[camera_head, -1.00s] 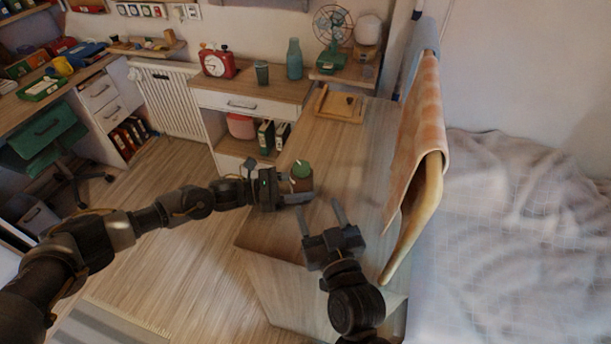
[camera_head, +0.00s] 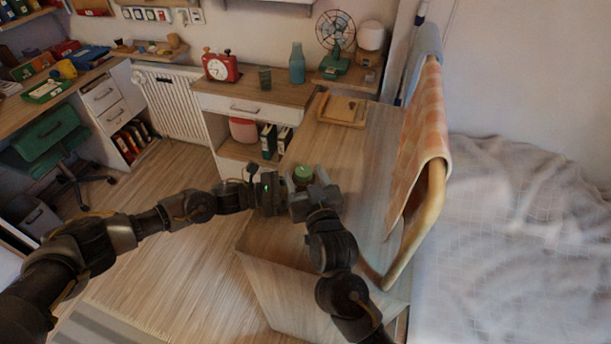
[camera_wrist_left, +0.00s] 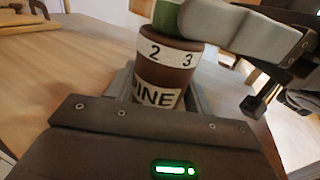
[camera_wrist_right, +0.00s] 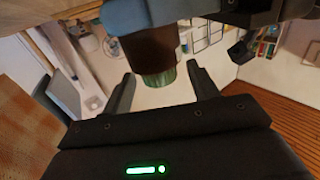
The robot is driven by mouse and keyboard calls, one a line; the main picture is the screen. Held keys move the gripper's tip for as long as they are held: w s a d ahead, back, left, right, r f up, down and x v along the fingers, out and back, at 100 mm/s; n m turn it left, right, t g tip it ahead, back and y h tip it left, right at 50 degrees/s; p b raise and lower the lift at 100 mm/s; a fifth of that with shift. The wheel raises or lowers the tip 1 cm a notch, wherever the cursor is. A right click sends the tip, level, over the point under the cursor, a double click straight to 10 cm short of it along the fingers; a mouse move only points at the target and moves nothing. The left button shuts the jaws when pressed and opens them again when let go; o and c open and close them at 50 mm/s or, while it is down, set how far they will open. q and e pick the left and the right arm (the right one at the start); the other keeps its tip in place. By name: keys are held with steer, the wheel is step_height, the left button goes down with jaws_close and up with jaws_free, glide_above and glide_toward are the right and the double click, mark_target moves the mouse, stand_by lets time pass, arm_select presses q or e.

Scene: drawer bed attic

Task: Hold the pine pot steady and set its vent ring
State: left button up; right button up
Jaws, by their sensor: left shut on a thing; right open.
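The pine pot (camera_wrist_left: 165,70) is a brown cylinder with a white label ending in "INE" and a numbered band showing 2 and 3. Its green top (camera_head: 303,173) shows in the head view and, cut off, in the left wrist view (camera_wrist_left: 166,16). My left gripper (camera_head: 284,190) is shut on the pot's body, which stands upright near the table's left edge. My right gripper (camera_head: 310,178) is open at the pot's top. In the right wrist view the green top (camera_wrist_right: 160,80) lies between its two fingers. I cannot tell whether they touch it.
The wooden table (camera_head: 350,150) is clear beyond the pot up to a wooden tray (camera_head: 341,110). A chair back with an orange checked cloth (camera_head: 420,130) rises close to the right of my right arm. A bed (camera_head: 520,240) lies further right.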

steer(key=shift+w, duration=0.1)
steer(key=c, duration=1)
steer(key=shift+d+n+g+y, duration=0.15)
steer(key=shift+n+g+y, duration=0.25)
steer(key=shift+n+y, duration=0.6)
steer(key=o, duration=1)
steer(key=v, duration=1.2)
